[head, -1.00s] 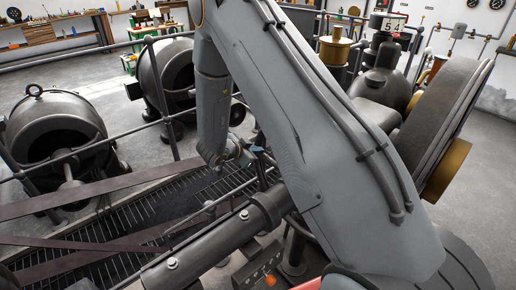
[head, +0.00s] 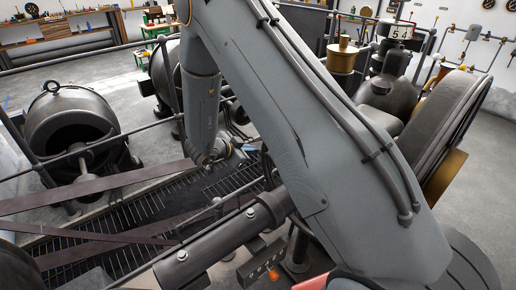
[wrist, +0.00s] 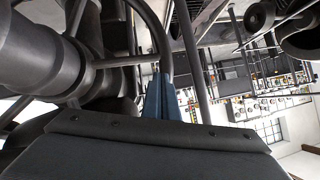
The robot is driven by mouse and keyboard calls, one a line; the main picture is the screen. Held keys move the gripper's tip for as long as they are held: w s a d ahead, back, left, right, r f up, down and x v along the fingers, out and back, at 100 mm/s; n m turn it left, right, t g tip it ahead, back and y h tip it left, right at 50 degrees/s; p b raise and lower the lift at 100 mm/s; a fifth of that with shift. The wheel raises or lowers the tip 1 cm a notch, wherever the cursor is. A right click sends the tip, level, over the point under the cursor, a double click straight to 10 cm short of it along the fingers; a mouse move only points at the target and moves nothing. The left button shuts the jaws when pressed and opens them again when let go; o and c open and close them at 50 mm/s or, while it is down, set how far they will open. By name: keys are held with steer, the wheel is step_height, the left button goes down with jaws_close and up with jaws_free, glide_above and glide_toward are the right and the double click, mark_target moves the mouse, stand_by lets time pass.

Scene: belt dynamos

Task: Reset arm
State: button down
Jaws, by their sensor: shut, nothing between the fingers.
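My grey arm (head: 300,130) crosses the middle of the head view from the lower right to the top, and its forearm drops down at the left. In the wrist view my gripper (wrist: 161,98) shows as two blue fingers pressed together, with nothing between them. In the head view the wrist end hangs just behind the dark horizontal shaft, near the railing and the floor grating. The fingers are hard to make out there.
A dark dynamo (head: 75,125) stands at the left, with flat belts (head: 95,190) running over the grating. A dark pipe-like shaft (head: 225,240) lies in front. A large pulley wheel (head: 445,120) and brass-topped machines stand at the right. Railings surround the wrist. Open floor shows at far right.

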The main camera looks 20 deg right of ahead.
steer(key=s+a+r+n+t+y+b, duration=0.2)
steer(key=s+a+r+n+y, duration=0.2)
steer(key=a+r+n+y, duration=0.45)
steer(key=s+d+n+g+b, duration=0.1)
steer(key=s+d+n+g, duration=0.1)
steer(key=s, duration=1.1)
steer(key=s+d+r+n+g+y+b, duration=0.1)
steer(key=s+n+g, duration=0.3)
steer(key=s, duration=0.8)
steer(key=shift+s+d+n+g, duration=0.3)
steer(key=shift+s+d+n, duration=0.1)
steer(key=shift+d+n, duration=0.35)
steer(key=shift+s+y, duration=0.1)
steer(key=shift+y, duration=0.15)
